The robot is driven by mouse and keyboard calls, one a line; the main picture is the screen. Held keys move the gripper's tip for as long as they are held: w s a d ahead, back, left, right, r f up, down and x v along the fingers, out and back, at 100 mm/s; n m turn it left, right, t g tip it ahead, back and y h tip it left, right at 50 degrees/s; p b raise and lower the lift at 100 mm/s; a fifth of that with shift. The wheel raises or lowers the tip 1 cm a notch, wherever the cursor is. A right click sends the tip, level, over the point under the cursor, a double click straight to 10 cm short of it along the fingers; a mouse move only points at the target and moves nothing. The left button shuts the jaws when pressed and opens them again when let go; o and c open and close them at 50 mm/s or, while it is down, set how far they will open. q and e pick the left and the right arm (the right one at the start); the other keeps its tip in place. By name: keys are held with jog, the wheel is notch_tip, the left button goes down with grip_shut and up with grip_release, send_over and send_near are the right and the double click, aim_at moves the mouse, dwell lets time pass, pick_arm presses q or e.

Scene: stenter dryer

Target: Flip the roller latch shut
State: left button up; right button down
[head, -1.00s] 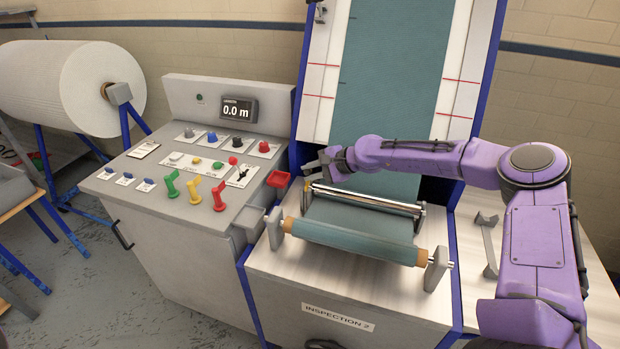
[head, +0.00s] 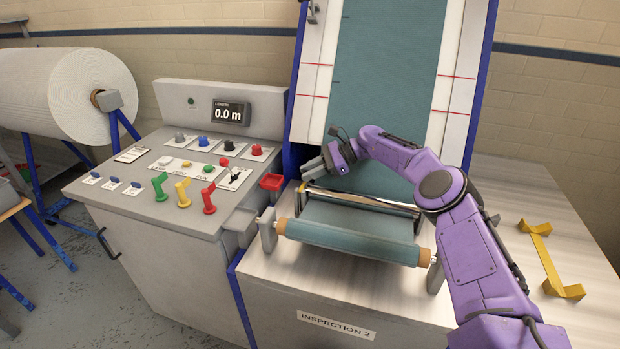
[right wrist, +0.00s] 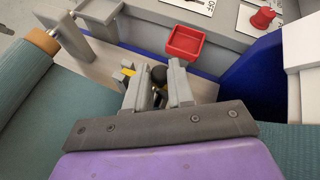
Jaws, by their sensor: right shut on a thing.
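My right gripper (head: 309,176) is at the left end of the chrome roller bar (head: 365,201), above the teal cloth roll (head: 350,242). In the right wrist view the two grey fingers (right wrist: 158,90) are closed around a small part with a dark round knob (right wrist: 158,74). This appears to be the roller latch, mostly hidden between the fingers. A bit of yellow shows beside the left finger. Whether the latch is flipped over cannot be told. My left gripper is in neither view.
A red tray (head: 272,182) sits just left of the roller, beside the control console (head: 150,205) with coloured levers. A yellow bracket (head: 541,255) lies on the bench at right. The sloped inspection board (head: 385,90) rises behind.

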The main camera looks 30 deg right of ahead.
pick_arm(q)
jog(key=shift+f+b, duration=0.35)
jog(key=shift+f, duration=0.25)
pick_arm(e)
jog(key=shift+f, duration=0.2)
jog(key=c, duration=1.3)
grip_release()
jog(key=shift+w, duration=0.15)
